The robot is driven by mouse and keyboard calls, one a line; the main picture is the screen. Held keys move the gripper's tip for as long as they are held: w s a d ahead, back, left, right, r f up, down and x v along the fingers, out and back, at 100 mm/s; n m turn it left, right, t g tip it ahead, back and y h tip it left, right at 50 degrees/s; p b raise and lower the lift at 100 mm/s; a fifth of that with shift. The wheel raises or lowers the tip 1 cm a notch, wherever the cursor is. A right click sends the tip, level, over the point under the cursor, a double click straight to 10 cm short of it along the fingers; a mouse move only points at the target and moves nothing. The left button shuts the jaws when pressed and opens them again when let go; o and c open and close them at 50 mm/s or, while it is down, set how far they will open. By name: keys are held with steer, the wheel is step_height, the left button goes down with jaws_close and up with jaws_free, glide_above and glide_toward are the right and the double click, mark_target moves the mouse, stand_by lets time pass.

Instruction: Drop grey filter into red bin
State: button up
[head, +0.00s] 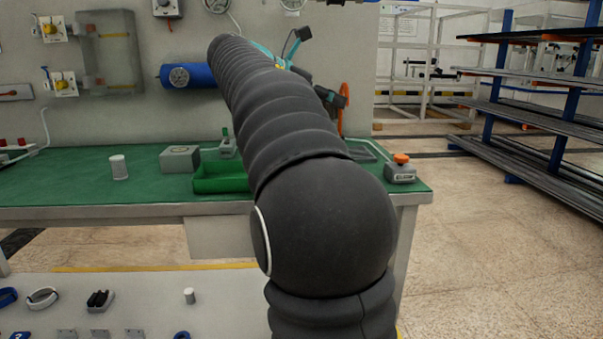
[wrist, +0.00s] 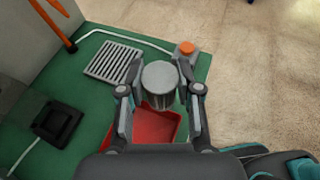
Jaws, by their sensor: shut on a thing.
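The grey filter (wrist: 159,82), a short metallic cylinder, is held upright between the fingers of my gripper (wrist: 160,93) in the wrist view. The red bin (wrist: 158,128) lies on the green bench top below, partly covered by the filter and the gripper. The filter appears above the bin's far part and rim; its exact height cannot be told. In the head view my arm hides the red bin and the filter.
In the wrist view, a grey grate (wrist: 114,61), an orange-knobbed box (wrist: 185,50) and a black block (wrist: 57,122) surround the bin. In the head view, a green tray (head: 218,178), a grey box (head: 180,159) and a pale cylinder (head: 119,167) stand on the bench (head: 60,187).

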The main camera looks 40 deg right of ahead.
steer(key=w+a+f+b, duration=0.1)
steer(key=w+f+b, duration=0.2)
steer(key=f, duration=0.2)
steer(key=shift+a+f+t+b, duration=0.15)
steer(key=shift+f+t+b, duration=0.15)
steer(key=shift+b, duration=0.1)
steer(key=shift+r, duration=0.15)
steer(key=o, duration=1.1)
steer(key=shift+a, duration=0.1)
steer(key=v, duration=1.2)
